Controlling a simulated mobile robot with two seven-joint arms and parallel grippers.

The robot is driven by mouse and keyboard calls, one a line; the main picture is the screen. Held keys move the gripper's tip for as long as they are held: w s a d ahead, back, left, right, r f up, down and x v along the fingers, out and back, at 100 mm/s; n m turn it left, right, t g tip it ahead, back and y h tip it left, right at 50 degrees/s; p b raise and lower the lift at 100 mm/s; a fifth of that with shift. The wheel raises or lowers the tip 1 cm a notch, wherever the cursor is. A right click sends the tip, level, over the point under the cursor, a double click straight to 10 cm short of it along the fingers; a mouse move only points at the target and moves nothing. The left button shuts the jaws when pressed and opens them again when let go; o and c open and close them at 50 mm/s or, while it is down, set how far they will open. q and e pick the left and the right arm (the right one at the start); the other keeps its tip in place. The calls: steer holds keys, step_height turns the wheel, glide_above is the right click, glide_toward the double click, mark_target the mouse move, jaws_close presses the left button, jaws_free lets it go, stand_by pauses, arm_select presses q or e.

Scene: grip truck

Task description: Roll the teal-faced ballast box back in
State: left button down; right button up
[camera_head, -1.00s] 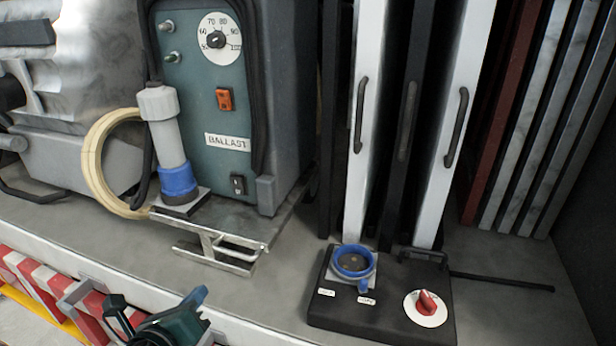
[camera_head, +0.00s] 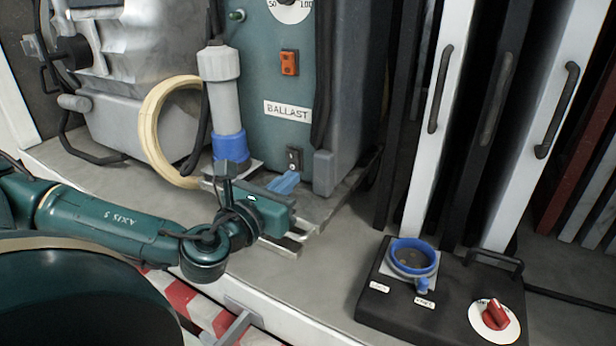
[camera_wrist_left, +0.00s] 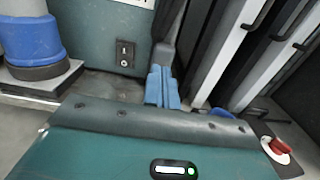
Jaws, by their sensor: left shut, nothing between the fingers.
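The ballast box (camera_head: 262,143) stands upright on the shelf, with a teal face, a "BALLAST" label, an orange switch and a small dark socket. Its lower front also fills the top of the left wrist view (camera_wrist_left: 88,32). It sits on a metal tray (camera_head: 318,212) whose front handle is mostly hidden by my gripper. A grey and blue plug (camera_head: 220,88) stands on the tray's left. My left gripper (camera_head: 285,183) is shut and empty, its blue fingers pointing at the box's lower front. The fingers also show in the left wrist view (camera_wrist_left: 162,88). Contact cannot be told.
A cream cable coil (camera_head: 152,125) and grey machine (camera_head: 110,120) are left of the box. White panels with dark handles (camera_head: 440,90) stand right. A black board (camera_head: 440,315) with a blue ring socket (camera_head: 413,256) and red knob (camera_head: 497,313) lies front right.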

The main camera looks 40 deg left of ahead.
mark_target(315, 156)
arm_select(q)
steer(key=w, duration=0.2)
steer(key=w+p, duration=0.1)
steer(key=w, duration=0.3)
steer(key=shift+w+a+r+p, duration=0.2)
steer(key=shift+a+r+p, duration=0.05)
steer(key=shift+a+p, duration=0.15)
steer(key=shift+w+f, duration=0.15)
steer(key=shift+w, duration=0.3)
arm_select(e)
steer(key=shift+s+d+r, duration=0.15)
steer(key=shift+d+r, duration=0.05)
steer(key=shift+d, duration=0.1)
arm_select(q)
steer(key=shift+w+a, duration=0.1)
steer(key=shift+w, duration=0.05)
arm_select(e)
steer(key=shift+r, duration=0.1)
